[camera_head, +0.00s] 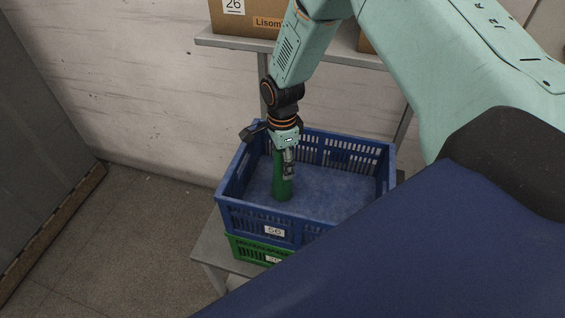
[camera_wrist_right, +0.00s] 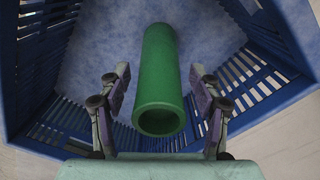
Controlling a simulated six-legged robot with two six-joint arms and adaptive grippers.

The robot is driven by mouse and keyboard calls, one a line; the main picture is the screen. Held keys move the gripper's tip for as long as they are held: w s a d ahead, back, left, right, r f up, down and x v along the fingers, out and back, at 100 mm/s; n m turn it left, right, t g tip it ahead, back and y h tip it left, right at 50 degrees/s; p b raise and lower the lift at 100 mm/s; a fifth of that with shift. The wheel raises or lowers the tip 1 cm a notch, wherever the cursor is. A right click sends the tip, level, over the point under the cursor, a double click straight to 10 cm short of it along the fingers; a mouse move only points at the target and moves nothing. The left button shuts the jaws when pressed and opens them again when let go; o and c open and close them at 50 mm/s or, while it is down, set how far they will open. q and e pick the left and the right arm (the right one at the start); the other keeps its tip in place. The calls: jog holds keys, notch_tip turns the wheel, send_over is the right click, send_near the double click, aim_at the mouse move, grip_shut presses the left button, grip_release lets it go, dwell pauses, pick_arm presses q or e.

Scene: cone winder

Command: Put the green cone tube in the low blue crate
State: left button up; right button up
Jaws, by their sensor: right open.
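The green cone tube (camera_head: 282,184) is inside the low blue crate (camera_head: 262,217), in its left part. It appears to stand upright on the crate floor. In the right wrist view the tube (camera_wrist_right: 158,75) shows its open end toward the camera. My right gripper (camera_head: 287,165) reaches down into the crate over the tube. Its fingers (camera_wrist_right: 158,98) are open, one on each side of the tube, with a gap on both sides. The crate's slatted walls (camera_wrist_right: 33,75) surround the tube in that view. My left gripper is not in view.
The blue crate sits on a green crate (camera_head: 248,247), on a grey stand (camera_head: 213,250). A shelf (camera_head: 225,40) with a cardboard box (camera_head: 238,20) is above and behind. Bare floor (camera_head: 140,230) lies to the left. The right part of the crate floor is empty.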

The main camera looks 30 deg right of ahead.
jog(key=r, duration=1)
jog(key=shift+s, duration=0.3)
jog(key=shift+w+r, duration=0.2)
jog(key=shift+r, duration=0.4)
jog(key=shift+s+r, duration=0.15)
jog(key=shift+s, duration=0.1)
